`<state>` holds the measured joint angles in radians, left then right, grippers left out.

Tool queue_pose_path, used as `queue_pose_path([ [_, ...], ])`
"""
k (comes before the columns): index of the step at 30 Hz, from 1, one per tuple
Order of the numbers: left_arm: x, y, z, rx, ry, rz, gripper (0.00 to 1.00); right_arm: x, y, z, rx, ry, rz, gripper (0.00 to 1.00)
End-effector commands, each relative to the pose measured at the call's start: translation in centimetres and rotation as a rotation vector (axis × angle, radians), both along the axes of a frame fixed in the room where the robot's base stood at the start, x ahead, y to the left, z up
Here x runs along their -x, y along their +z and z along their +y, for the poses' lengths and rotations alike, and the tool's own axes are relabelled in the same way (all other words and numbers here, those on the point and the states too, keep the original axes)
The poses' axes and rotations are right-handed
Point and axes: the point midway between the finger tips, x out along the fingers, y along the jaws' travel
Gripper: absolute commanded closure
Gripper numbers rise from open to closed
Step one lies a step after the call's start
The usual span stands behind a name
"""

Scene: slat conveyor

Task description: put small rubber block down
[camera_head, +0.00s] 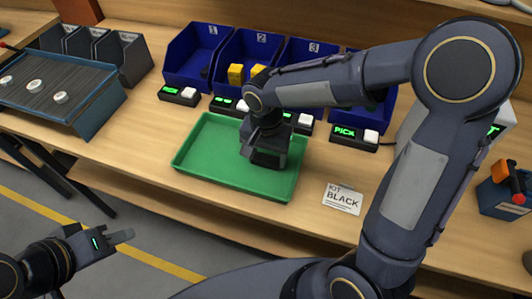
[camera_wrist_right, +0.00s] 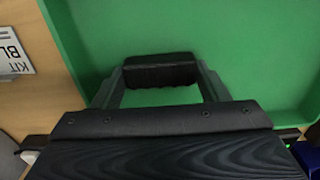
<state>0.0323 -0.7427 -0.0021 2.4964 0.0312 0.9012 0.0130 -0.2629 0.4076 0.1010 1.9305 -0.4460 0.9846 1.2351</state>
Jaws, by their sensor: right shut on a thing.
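The small rubber block (camera_wrist_right: 160,72) is black. In the right wrist view it sits between the two fingertips of my right gripper (camera_wrist_right: 158,84), which is shut on it. In the head view my right gripper (camera_head: 267,158) points down over the right half of the green tray (camera_head: 205,155). There the block is hard to tell from the dark gripper. Whether the block touches the tray floor I cannot tell. My left gripper (camera_head: 118,240) is at the lower left, away from the table, with no object seen in it; its finger gap is unclear.
Several blue bins (camera_head: 195,50) stand behind the tray, one holding yellow blocks (camera_head: 236,74). Pick displays (camera_head: 352,134) line their fronts. A card reading KIT BLACK (camera_head: 343,198) lies right of the tray. The conveyor (camera_head: 60,88) with round parts is at left. The tray's left half is clear.

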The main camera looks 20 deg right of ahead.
Motion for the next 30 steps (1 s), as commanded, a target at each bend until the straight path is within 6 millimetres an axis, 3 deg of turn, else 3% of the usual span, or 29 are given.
queue_pose_path([
  [10, 0.0, -0.5, 0.0, 0.0, 0.0, 0.0, 0.66, 0.0, -0.5, 0.0, 0.0, -0.001, -0.001, 0.56],
  [11, 0.0, -0.3, 0.0, 0.0, 0.0, 0.0, 0.66, 0.0, -0.3, 0.0, 0.0, -0.001, -0.001, 0.29],
  [15, 0.0, -0.3, 0.0, 0.0, 0.0, 0.0, 0.66, 0.0, -0.2, 0.0, 0.0, -0.001, -0.001, 0.11],
  [24, 0.0, 0.0, 0.0, 0.0, 0.0, 0.0, 0.66, 0.0, 0.0, 0.0, 0.0, -0.001, -0.001, 0.11],
  [30, 0.0, 0.1, 0.0, 0.0, 0.0, 0.0, 0.66, -0.2, 2.3, 0.0, -0.003, -0.002, -0.007, 0.11],
])
